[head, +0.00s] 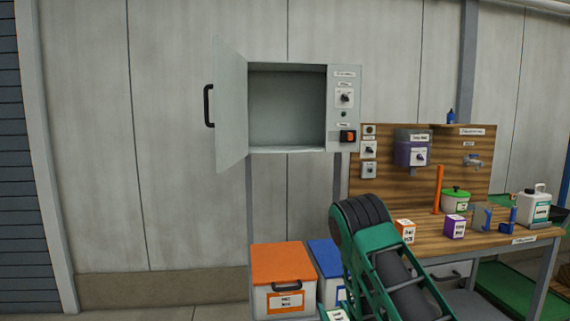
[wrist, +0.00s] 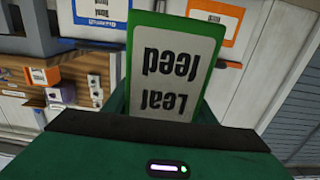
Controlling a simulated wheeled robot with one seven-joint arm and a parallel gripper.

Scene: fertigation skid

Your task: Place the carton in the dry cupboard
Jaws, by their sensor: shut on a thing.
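The carton (wrist: 176,68) is green with a white label reading "Leaf feed", upside down in the wrist view. My gripper (wrist: 163,118) is shut on it; the carton sticks out beyond the dark edge of the gripper body. In the head view my green arm is at the lower right, and the gripper's jaws are not clearly seen. The wall cupboard (head: 287,110) is pale grey, and its inside looks empty. Its door (head: 231,105), with a black handle, stands swung open to the left. The cupboard is above and to the left of my arm.
A control panel (head: 343,108) with knobs adjoins the cupboard's right side. Below stand an orange-lidded bin (head: 283,264) and a blue-lidded bin (head: 326,258). The wooden workbench (head: 500,239) at right carries an orange carton (head: 405,230), a purple carton (head: 455,226) and a white jug (head: 535,205).

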